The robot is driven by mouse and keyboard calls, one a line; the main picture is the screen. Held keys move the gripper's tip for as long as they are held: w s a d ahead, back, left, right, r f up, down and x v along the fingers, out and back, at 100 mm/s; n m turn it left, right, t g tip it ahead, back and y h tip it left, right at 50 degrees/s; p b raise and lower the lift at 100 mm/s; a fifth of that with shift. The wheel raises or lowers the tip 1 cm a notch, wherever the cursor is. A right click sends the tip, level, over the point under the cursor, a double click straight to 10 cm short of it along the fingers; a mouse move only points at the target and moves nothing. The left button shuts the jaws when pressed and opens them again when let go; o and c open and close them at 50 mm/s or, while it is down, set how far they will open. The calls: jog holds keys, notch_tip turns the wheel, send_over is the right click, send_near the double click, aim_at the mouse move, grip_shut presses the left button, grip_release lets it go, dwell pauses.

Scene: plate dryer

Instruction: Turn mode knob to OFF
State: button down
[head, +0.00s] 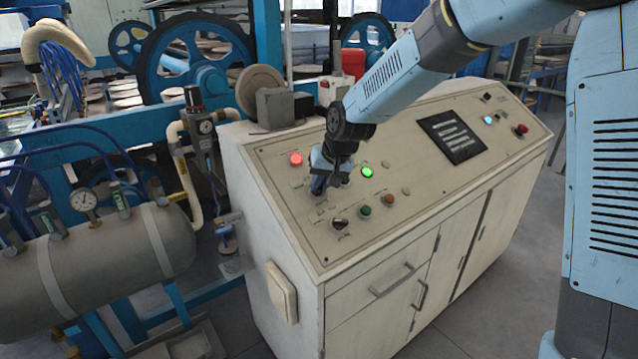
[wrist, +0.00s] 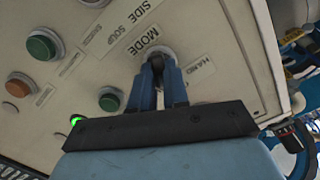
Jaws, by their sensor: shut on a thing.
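The mode knob (wrist: 155,53) is a round knob on the sloped cream control panel, beside a printed "MODE" label (wrist: 141,40). In the wrist view my gripper (wrist: 158,66) points straight at it, with its two blue fingers shut on the knob. The fingers hide much of the knob, so its pointer setting cannot be read. In the head view my gripper (head: 322,183) is down at the left part of the panel (head: 420,195) and covers the knob. No OFF mark is readable in either view.
Near the gripper are a lit red lamp (head: 296,159), a lit green lamp (head: 367,172), a black selector (head: 340,224), a green button (head: 365,211) and an orange button (head: 388,199). A dark screen (head: 452,138) lies further right. A grey tank (head: 110,265) stands left of the cabinet.

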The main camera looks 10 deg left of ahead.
jog(key=n, duration=0.5)
jog(key=shift+n, duration=0.3)
jog(key=c, duration=1.1)
grip_release()
jog(key=shift+r, duration=0.1)
jog(key=v, duration=1.3)
jog(key=shift+s+r, duration=0.25)
jog(key=shift+s, duration=0.05)
